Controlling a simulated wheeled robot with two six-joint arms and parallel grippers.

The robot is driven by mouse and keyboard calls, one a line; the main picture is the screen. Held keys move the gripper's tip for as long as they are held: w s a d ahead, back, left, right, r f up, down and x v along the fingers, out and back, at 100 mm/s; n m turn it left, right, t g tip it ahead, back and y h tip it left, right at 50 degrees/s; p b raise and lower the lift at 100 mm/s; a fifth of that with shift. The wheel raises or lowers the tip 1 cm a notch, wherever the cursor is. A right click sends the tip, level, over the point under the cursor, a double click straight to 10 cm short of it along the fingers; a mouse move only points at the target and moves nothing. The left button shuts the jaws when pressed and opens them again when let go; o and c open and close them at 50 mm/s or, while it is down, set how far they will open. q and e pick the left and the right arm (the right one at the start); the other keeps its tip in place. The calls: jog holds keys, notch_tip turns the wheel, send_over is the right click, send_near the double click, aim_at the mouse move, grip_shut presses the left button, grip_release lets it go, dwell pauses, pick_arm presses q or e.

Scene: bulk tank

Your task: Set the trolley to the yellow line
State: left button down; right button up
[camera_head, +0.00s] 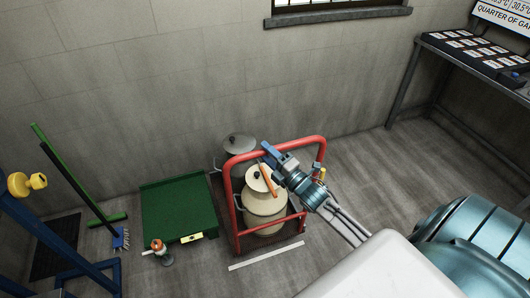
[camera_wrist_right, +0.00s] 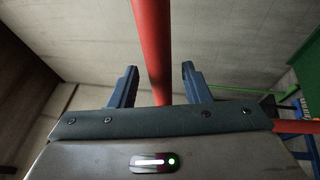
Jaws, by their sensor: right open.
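The trolley (camera_head: 233,201) is a red tubular frame on a low base by the wall, carrying cream cans (camera_head: 264,205) with lids. A pale strip (camera_head: 266,256), more white than yellow, lies on the floor just in front of it; no clearly yellow floor line shows. My right gripper (camera_head: 268,153) is at the trolley's top rail. In the right wrist view its two blue fingers are apart, and a red bar (camera_wrist_right: 151,45) of the trolley runs between them; whether they touch it I cannot tell. My left gripper is not in view.
A green platform (camera_head: 178,205) stands close left of the trolley, with a small orange-topped item (camera_head: 158,247) before it. A grey lidded can (camera_head: 239,144) stands behind. Floor to the right is open up to a table (camera_head: 470,62).

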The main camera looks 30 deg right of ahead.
jog(key=shift+w+a+r, duration=0.15)
jog(key=shift+w, duration=0.4)
grip_shut()
